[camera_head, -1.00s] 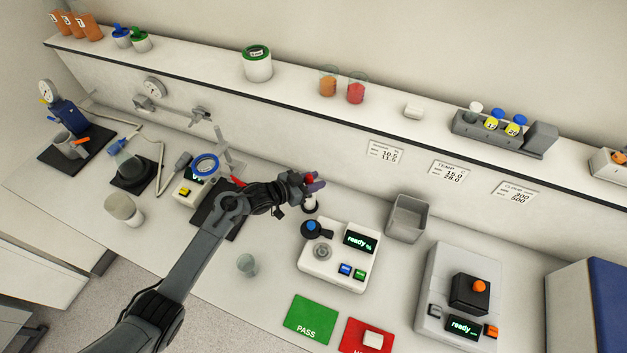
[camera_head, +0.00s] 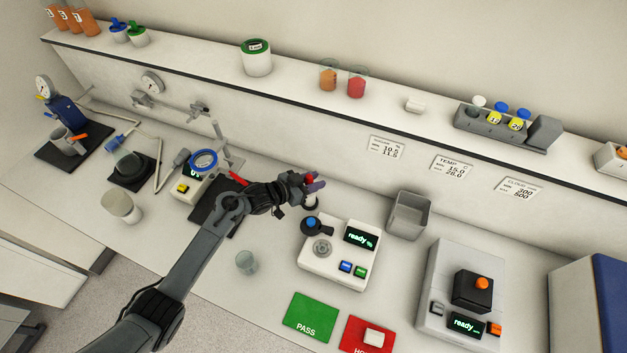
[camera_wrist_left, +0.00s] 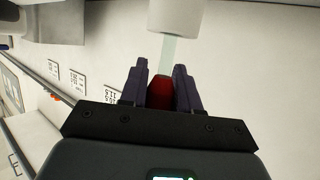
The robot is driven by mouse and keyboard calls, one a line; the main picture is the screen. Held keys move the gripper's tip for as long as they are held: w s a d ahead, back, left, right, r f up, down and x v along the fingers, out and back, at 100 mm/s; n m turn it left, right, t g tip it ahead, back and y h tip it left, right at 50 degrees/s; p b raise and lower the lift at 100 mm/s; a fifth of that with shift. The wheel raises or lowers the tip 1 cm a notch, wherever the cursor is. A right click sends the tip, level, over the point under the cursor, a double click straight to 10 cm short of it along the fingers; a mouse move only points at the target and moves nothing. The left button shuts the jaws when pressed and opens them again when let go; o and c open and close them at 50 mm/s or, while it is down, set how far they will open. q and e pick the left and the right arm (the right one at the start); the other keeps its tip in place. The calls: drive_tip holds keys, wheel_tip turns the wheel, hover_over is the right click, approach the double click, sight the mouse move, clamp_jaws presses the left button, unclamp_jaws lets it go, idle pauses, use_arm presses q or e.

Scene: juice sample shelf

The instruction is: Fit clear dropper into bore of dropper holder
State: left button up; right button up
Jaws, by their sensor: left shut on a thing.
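My left gripper (camera_head: 308,184) is shut on the dropper's red bulb (camera_wrist_left: 160,92), which shows between the fingers in the left wrist view. The dropper's clear tube (camera_wrist_left: 168,50) runs from the bulb toward a white cylinder (camera_wrist_left: 175,18), apparently the dropper holder. The tube's far end meets the cylinder's edge in that view. I cannot tell whether the tip is inside the bore, which is hidden. In the head view the white holder (camera_head: 310,204) stands just below the gripper, partly covered by it. My right gripper is not in view.
A white meter (camera_head: 333,283) reading "ready" stands right in front of the gripper, with a grey open bin (camera_head: 409,214) to its right. The raised shelf (camera_head: 200,68) runs behind.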

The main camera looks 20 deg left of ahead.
use_arm(q)
drive_tip(key=shift+f, duration=0.25)
drive_tip(key=o, duration=0.8)
